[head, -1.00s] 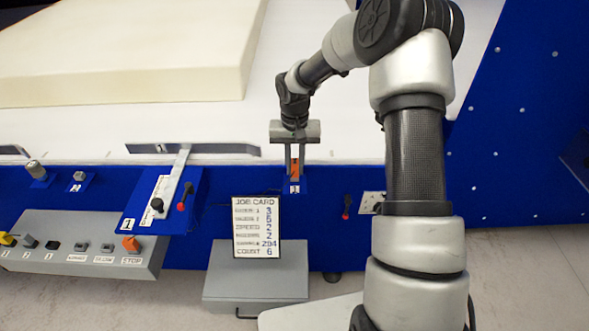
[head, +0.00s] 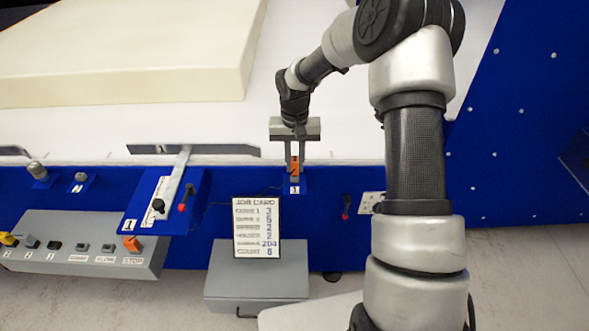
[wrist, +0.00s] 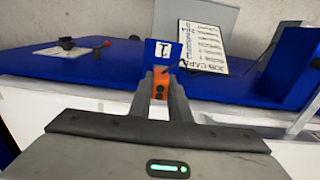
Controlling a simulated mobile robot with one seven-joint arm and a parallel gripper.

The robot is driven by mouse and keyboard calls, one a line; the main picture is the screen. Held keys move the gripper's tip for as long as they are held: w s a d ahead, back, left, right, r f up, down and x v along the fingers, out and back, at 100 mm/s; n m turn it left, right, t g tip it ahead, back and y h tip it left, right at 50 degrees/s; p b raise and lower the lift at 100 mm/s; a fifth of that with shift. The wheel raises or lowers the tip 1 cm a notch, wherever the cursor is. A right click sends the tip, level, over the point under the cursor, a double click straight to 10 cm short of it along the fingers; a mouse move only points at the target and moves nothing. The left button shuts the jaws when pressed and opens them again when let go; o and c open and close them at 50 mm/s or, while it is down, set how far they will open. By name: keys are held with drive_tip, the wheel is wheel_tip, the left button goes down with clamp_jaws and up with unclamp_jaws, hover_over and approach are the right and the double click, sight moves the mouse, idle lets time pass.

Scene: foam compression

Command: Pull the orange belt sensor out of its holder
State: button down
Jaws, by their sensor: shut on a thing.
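The orange belt sensor (head: 295,165) is at the blue front rail, just above a small plate marked 1 (head: 295,189). My gripper (head: 295,171) reaches down over the belt edge and is shut on the sensor, one finger on each side. In the wrist view the orange sensor (wrist: 160,84) sits between the two fingers of my gripper (wrist: 160,88), with the label 1 (wrist: 163,52) right behind it. The sensor's holder is mostly hidden by the fingers, so I cannot tell how deep the sensor sits in it.
A job card (head: 257,227) stands on a grey box (head: 256,284) below. A lever plate (head: 165,200) and a grey button panel (head: 75,247) are to the left. A red-knobbed switch (head: 346,205) is right of the sensor. A foam block (head: 120,60) lies on the white belt (head: 330,140).

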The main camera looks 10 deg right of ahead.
sight(295, 159)
drive_tip(key=shift+r+p, duration=0.35)
drive_tip(key=shift+r, duration=0.3)
drive_tip(key=shift+r+p, duration=1.65)
drive_tip(key=shift+r, duration=0.8)
